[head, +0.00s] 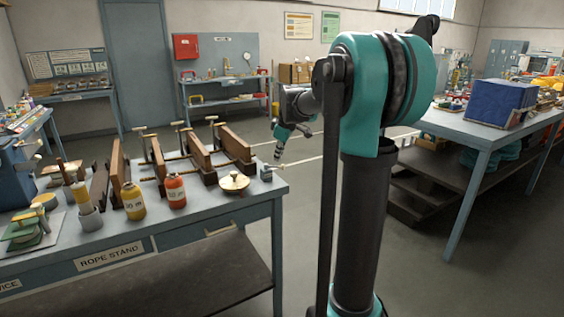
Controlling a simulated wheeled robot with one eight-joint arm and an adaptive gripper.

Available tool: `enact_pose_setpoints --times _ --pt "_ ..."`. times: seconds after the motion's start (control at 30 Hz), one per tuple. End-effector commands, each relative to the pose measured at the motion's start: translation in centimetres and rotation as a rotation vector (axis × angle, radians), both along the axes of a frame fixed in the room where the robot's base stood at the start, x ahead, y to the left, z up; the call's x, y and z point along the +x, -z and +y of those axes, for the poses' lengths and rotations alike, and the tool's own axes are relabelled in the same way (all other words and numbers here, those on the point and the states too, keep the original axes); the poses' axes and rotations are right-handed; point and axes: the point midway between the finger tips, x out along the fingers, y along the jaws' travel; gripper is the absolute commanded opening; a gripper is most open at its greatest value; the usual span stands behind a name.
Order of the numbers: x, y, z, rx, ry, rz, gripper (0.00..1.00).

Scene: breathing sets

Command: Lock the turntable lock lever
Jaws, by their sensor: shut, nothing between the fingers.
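A round wooden disc with a small knob (234,182) lies near the right end of the bench marked ROPE STAND; it may be the turntable. A small grey block with a short post (266,175) sits beside it at the bench corner. It may be the lock lever, but it is too small to tell, and I cannot read its position. My gripper (278,157) is shut and empty, pointing down. In the picture it appears just above and right of the grey block, apart from it.
Upright wooden boards in clamps (198,153) stand behind the disc. A yellow bottle (133,202) and an orange bottle (175,191) stand to its left. A blue box (494,103) is on the right table. Open floor lies between the benches.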

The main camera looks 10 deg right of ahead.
Motion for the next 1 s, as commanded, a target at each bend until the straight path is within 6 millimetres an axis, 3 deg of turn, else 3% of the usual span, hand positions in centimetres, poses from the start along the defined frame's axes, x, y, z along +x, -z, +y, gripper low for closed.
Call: enact_pose_setpoints --times 0.3,0.5,1.0 --pt "-2.4 -5.7 -1.0 -0.001 0.003 -0.001 0.0" --pt "-3.3 -7.8 -1.3 0.0 0.002 0.0 0.0" --pt "-3.8 -8.0 -1.3 0.001 0.009 0.001 0.0"
